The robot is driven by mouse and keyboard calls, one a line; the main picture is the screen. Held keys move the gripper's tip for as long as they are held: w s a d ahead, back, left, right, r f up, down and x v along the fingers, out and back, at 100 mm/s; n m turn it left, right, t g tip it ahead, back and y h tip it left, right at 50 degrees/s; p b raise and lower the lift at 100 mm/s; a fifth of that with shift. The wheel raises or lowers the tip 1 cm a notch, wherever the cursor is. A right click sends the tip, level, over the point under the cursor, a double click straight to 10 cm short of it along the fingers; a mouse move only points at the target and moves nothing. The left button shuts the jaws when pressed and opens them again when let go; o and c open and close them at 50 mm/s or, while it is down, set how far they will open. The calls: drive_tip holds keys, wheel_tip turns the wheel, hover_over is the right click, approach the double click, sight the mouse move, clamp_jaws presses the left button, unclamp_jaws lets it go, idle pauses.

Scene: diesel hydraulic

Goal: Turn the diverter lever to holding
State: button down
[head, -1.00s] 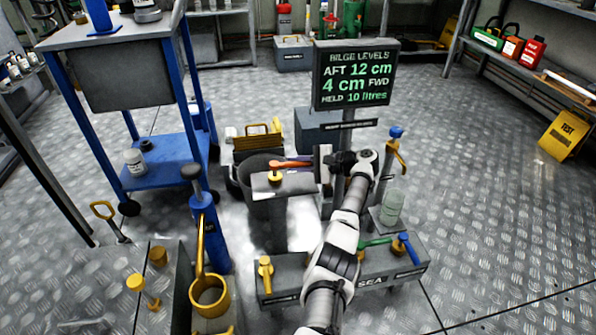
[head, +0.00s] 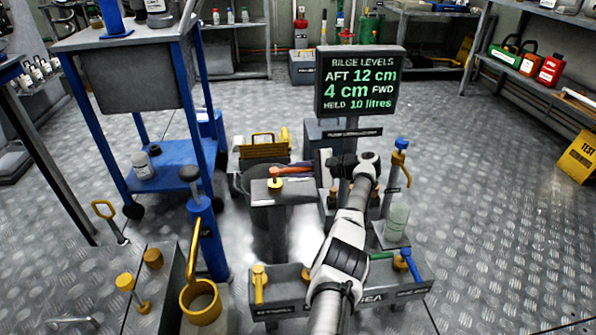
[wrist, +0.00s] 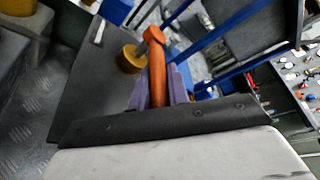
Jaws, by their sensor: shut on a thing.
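An orange lever (head: 290,170), which I take to be the diverter lever, lies about level on top of a grey pedestal (head: 268,198) with a yellow knob (head: 276,184). In the wrist view the lever (wrist: 157,78) runs between the two purple-grey fingers of my gripper (wrist: 160,90), which are shut on it. In the head view my gripper (head: 318,168) is at the lever's right end and partly hides it. No position marking for the lever is readable.
A sign (head: 358,82) reads aft 12 cm, 4 cm fwd, held 10 litres. A grey box (head: 290,284) with yellow, green and blue handles stands in front, below my arm. A blue hand pump (head: 207,235) is on the left, and a blue-topped post (head: 398,170) on the right.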

drive_tip(key=shift+a, duration=0.1)
drive_tip(key=c, duration=1.3)
unclamp_jaws()
drive_tip(key=shift+c, duration=0.2)
drive_tip(key=b+v, duration=0.5)
drive_tip(key=v, duration=0.9)
